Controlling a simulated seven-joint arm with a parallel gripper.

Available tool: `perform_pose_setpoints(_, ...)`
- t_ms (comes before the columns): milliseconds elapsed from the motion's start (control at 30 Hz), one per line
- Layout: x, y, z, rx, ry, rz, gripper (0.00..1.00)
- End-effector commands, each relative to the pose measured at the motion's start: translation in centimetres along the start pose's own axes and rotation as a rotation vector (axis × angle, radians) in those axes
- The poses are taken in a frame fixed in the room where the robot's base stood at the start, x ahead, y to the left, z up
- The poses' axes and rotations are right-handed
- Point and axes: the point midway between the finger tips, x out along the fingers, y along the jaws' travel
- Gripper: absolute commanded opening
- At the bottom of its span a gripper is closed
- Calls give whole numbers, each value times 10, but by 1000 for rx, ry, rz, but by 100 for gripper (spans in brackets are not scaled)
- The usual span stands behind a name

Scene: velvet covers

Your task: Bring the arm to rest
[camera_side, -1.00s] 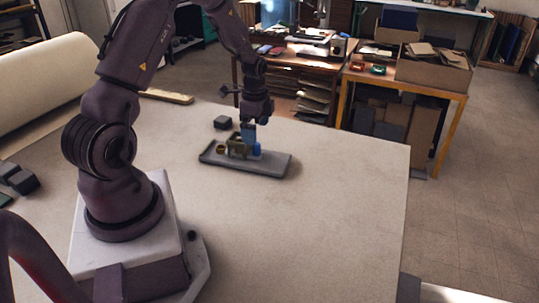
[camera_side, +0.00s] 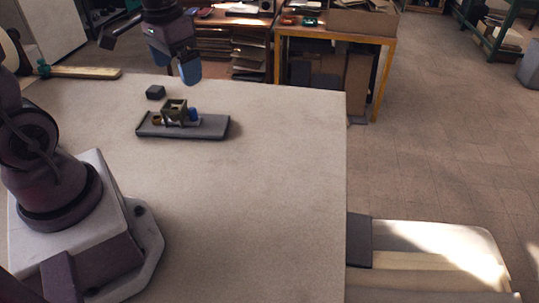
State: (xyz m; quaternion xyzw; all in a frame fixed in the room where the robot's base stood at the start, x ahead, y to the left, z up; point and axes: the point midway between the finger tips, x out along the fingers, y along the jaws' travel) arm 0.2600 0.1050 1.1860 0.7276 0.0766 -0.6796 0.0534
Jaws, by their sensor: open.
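My gripper (camera_side: 190,76) with blue fingertips hangs in the air near the table's far edge, pointing down. It is open, with nothing seen between the fingers, though the gap is hard to make out from this side. Below it on the table lies a dark grey tray (camera_side: 212,131). On the tray stand a small olive-brown open frame or box (camera_side: 176,108), a blue piece (camera_side: 193,115) at its right and a small brass-coloured round piece (camera_side: 156,119) at its left. My gripper is clear of all of these.
A small dark block (camera_side: 155,92) sits behind the tray. A yellowish bar (camera_side: 85,72) lies along the far left edge. The pale tabletop (camera_side: 250,210) is bare in front and to the right. Shelves and a wooden bench (camera_side: 335,33) stand beyond.

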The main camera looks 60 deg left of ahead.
Motion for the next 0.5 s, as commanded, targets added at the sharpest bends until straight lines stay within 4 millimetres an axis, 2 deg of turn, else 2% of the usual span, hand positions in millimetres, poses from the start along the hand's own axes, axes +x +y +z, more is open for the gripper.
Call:
perform_pose_setpoints(33, -16, 14, 10, -6, 44, -3, 98)
perform_pose_setpoints(200, -52, 50, 43, -6, 174, 16, 98)
perform_pose_setpoints(333, -71, 69, 63, 61, 281, 40, 98)
perform_pose_setpoints(500, -92, 83, 74, 139, 394, 67, 98)
